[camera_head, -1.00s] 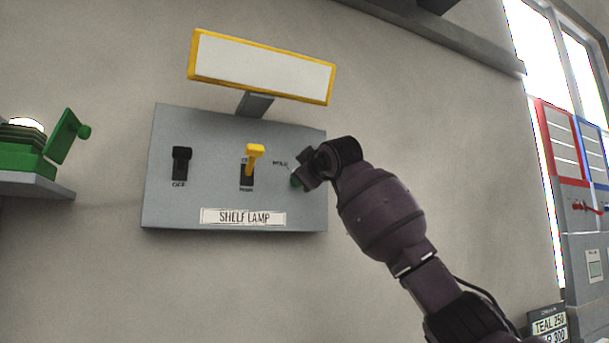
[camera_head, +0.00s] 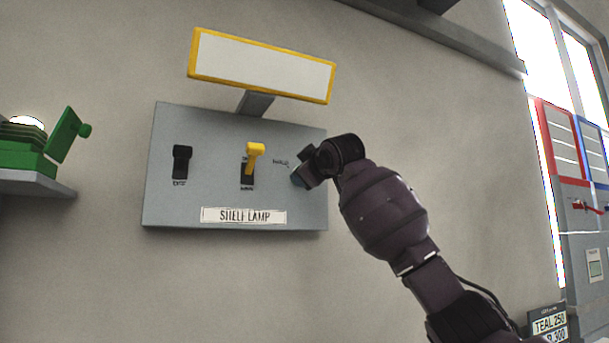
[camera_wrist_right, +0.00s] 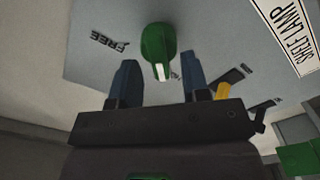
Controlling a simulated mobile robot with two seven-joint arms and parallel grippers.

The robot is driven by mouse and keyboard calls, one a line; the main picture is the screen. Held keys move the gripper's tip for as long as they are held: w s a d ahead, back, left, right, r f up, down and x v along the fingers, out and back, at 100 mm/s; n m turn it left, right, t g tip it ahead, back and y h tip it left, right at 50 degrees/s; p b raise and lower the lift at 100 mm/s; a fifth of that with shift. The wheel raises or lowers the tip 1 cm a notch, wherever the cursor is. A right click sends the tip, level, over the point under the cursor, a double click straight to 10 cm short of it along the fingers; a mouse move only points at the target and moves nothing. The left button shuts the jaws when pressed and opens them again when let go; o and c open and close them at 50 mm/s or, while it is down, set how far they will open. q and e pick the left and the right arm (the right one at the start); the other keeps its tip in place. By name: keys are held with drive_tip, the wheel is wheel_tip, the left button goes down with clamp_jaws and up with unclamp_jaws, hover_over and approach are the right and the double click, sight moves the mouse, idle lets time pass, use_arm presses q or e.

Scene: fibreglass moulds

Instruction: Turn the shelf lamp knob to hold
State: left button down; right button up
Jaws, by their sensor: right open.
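The grey shelf lamp panel (camera_head: 225,200) is on the wall, with a "SHELF LAMP" label (camera_head: 244,216). A green knob (camera_wrist_right: 158,48) with a white pointer line shows in the right wrist view, beside a "FREE" mark (camera_wrist_right: 108,41); its white line points toward my gripper. In the head view my right arm hides the knob, next to a mark that seems to read "HOLD" (camera_head: 281,163). My right gripper (camera_wrist_right: 160,75) is open, its two fingers apart on either side below the knob; I cannot tell whether they touch it. My left gripper is not in view.
A black switch (camera_head: 182,160) and a yellow switch (camera_head: 254,155) stick out of the panel left of my right arm. A yellow-framed board (camera_head: 262,68) stands above. A green object with a lid (camera_head: 40,145) sits on a shelf at left.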

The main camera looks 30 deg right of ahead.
use_arm(q)
drive_tip(key=b, duration=0.1)
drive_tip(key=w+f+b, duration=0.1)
drive_tip(key=b, duration=0.1)
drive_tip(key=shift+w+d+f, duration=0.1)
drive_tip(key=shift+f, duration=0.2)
use_arm(e)
drive_tip(key=s, duration=1)
drive_tip(key=shift+a, duration=0.25)
